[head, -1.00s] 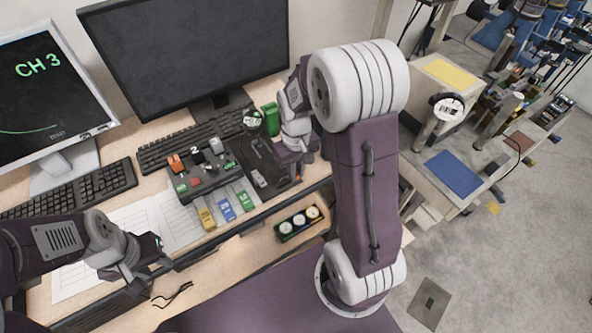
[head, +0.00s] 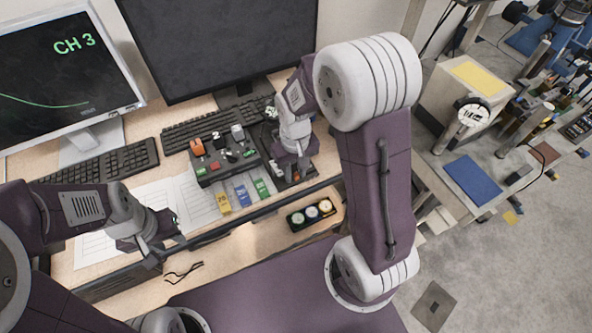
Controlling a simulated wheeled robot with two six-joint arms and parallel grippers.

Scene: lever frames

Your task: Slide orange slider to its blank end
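A dark control box (head: 226,171) stands on the desk in front of the keyboard. An orange knob (head: 197,147) stands up at its left end, and a pale grey knob (head: 237,131) at its right. I cannot tell whether the orange knob is the orange slider, and its track and blank end are too small to make out. My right gripper (head: 300,174) points down over a dark panel right of the box and hides part of it; its fingers are unclear. My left gripper (head: 171,224) is low over the desk's front left, apart from the box, its fingers too small to read.
Yellow (head: 223,203), blue (head: 243,196) and green (head: 262,188) tags lie before the box. A small tray with round dials (head: 312,213) is near the front edge. Keyboards and two monitors (head: 220,45) stand behind. Paper sheets lie to the left.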

